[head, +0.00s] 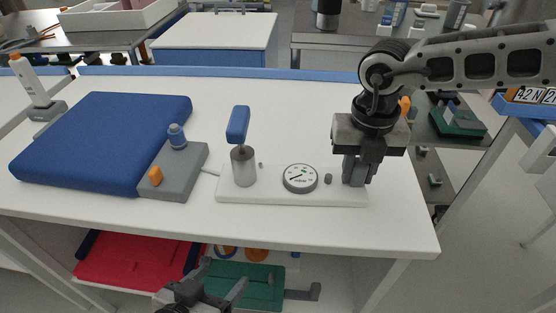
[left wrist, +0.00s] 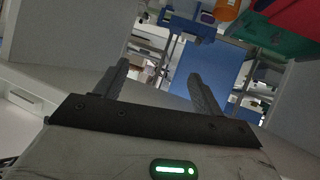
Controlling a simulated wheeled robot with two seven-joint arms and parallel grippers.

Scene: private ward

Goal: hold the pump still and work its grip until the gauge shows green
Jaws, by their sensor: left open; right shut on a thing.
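The pump stands on a white base plate (head: 290,198) near the front edge of the white table. Its metal cylinder (head: 243,166) is at the plate's left, with a blue grip (head: 238,124) raised above it on a rod. A round gauge (head: 300,178) sits mid-plate; its needle points to the lower left, and a small green mark shows on its upper part. My right gripper (head: 357,180) points down and is shut on the plate's right end; what lies between its fingers is mostly hidden. My left gripper (head: 228,290) is open and empty, low in front of the table; its fingers also show in the left wrist view (left wrist: 165,88).
A grey block (head: 180,177) with a blue knob and orange part lies left of the pump, joined by a thin tube. A blue pad (head: 105,140) lies further left. Below the tabletop are a red tray (head: 135,262) and green tray (head: 245,284). The table behind the pump is clear.

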